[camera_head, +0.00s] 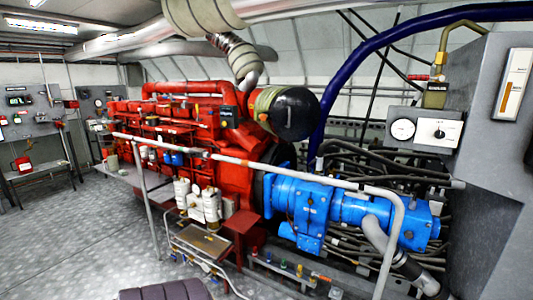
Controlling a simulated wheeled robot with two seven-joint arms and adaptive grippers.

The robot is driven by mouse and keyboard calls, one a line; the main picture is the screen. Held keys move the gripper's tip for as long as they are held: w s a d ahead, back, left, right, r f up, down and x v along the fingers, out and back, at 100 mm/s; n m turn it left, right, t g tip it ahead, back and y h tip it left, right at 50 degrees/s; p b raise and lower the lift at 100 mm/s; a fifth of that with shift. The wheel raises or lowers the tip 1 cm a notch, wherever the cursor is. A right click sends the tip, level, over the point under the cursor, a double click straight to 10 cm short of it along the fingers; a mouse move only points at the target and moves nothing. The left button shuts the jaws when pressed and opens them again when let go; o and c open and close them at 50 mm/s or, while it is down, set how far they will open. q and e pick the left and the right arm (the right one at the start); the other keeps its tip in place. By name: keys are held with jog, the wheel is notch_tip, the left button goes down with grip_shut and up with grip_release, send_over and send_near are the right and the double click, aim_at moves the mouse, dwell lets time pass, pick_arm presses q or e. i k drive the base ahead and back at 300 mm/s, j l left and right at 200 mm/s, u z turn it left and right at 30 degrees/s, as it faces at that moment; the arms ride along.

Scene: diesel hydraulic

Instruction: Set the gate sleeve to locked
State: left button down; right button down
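I cannot tell for sure which part is the gate sleeve. A pale grey handrail (285,171) crosses in front of the engine. A small darker collar-like joint (206,153) shows on it left of the middle; its setting is too small to read. Neither of my grippers is in view.
A red engine (235,160) and a blue pump unit (310,205) stand behind the rail. A grey cabinet (490,130) is close at the right, beside a panel with a gauge and a dial (424,131). A dark ribbed object (165,291) is at the bottom. Floor (70,240) is clear at left.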

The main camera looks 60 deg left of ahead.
aim_at(193, 152)
jog(key=i+j+u, duration=0.1)
jog(key=j+u, duration=0.15)
jog(key=u, duration=0.25)
jog(key=i+j+u, duration=0.15)
jog(key=u, duration=0.35)
jog(key=i+j+u, duration=0.15)
jog(key=u, duration=0.3)
jog(key=j+u, duration=0.2)
jog(key=u, duration=0.15)
jog(key=i+j+u, duration=0.1)
jog(key=u, duration=0.25)
jog(key=i+j+u, duration=0.1)
jog(key=u, duration=0.25)
jog(key=i+j, duration=0.05)
jog(key=j, duration=0.05)
